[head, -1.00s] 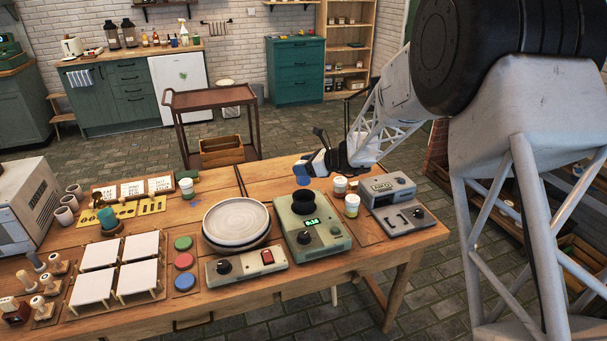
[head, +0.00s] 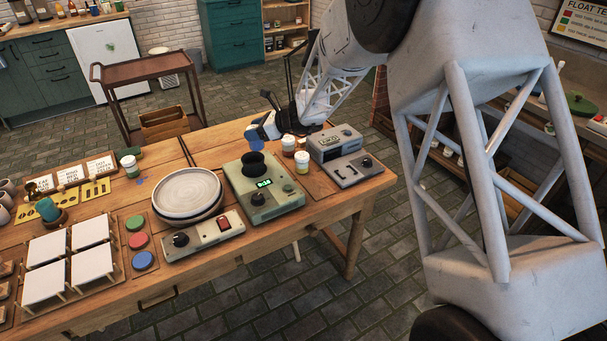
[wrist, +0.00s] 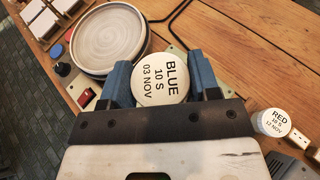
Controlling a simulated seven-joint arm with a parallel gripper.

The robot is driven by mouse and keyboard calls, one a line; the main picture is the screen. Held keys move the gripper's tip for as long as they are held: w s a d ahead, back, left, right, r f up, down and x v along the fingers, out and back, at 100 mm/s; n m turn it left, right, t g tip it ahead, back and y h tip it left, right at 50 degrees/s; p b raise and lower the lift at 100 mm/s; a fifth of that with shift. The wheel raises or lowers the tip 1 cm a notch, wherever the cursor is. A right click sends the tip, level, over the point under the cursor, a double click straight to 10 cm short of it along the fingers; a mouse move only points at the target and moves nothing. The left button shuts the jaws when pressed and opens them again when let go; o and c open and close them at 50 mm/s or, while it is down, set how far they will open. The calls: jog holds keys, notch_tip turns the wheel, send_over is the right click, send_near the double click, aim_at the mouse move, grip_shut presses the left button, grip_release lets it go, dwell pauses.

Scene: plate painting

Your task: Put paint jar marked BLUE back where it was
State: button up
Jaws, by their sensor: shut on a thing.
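The paint jar marked BLUE (wrist: 163,77) shows its white lid, lettered "BLUE 10 S 03 NOV", in the wrist view. My gripper (wrist: 160,84) is shut on it, with a blue finger on each side. In the head view my gripper (head: 257,146) is above the black cup (head: 253,163) of a green machine with a lit display (head: 264,184). The jar itself is hard to make out there. The jar marked RED (wrist: 274,122) stands at the right in the wrist view.
Two white-lidded jars (head: 302,161) stand between the green machine and a grey device (head: 345,157). A round plate on a turntable (head: 187,191) is to the left. A green-marked jar (head: 130,166) stands at the back left. Bare wood lies behind the machine.

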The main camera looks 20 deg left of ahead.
jog(key=s+d+f, duration=0.3)
jog(key=s+d, duration=0.1)
jog(key=d, duration=0.5)
jog(key=s+d+f, duration=0.3)
jog(key=s+d, duration=0.1)
jog(key=d, duration=0.5)
jog(key=s+d+f, duration=0.4)
jog(key=d, duration=0.5)
jog(key=shift+s+m+t, duration=0.3)
jog(key=shift+s+t, duration=0.05)
jog(key=shift+t, duration=0.05)
jog(key=w+a, duration=0.3)
jog(key=w, duration=0.4)
jog(key=w+a+f, duration=0.1)
jog(key=w+a, duration=0.2)
jog(key=w, duration=0.4)
jog(key=shift+w+a+f, duration=0.25)
jog(key=shift+w+a, duration=0.05)
jog(key=shift+a, duration=0.05)
jog(key=shift+f, duration=1.8)
